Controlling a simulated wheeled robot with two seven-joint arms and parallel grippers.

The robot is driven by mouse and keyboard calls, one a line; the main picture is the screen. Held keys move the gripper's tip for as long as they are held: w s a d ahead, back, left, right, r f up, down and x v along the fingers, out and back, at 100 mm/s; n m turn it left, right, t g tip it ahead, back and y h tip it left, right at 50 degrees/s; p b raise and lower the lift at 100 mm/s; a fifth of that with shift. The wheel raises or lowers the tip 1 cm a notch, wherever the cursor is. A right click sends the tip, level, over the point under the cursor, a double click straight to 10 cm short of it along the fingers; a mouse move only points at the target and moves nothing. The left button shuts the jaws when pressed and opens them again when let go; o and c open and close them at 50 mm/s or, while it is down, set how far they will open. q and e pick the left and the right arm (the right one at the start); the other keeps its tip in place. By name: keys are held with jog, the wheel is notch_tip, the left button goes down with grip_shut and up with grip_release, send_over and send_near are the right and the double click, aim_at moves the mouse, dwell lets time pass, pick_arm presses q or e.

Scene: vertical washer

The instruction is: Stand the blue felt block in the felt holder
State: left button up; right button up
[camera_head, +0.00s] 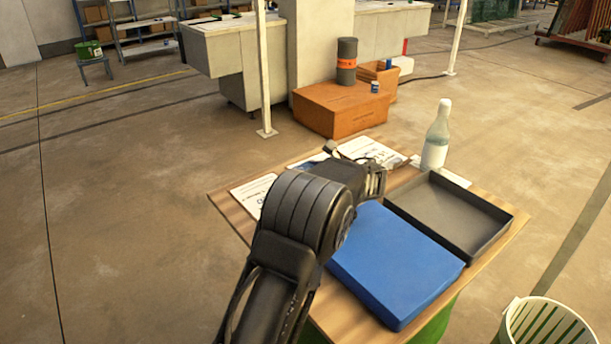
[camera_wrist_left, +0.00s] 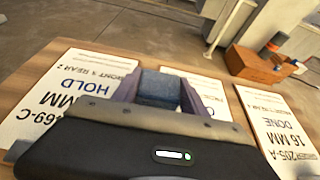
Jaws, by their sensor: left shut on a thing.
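My left gripper (camera_wrist_left: 158,92) is shut on the blue felt block (camera_wrist_left: 160,86), a grey-blue piece between its two fingers in the left wrist view. The block is above the wooden table, over the printed papers; whether it touches anything below is hidden. In the head view my left arm reaches in from the bottom to the table's far left part, and the wrist hides most of the fingers. I cannot pick out the felt holder with certainty. My right gripper is not in view.
Printed sheets (camera_wrist_left: 283,130) lie around the gripper. A slatted bin (camera_head: 540,325) stands at the lower right.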

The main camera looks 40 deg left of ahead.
aim_at(305, 167)
pick_arm(q)
jog(key=c, duration=0.5)
jog(key=shift+o, duration=0.2)
notch_tip(305, 167, up, 10)
dwell(0.6)
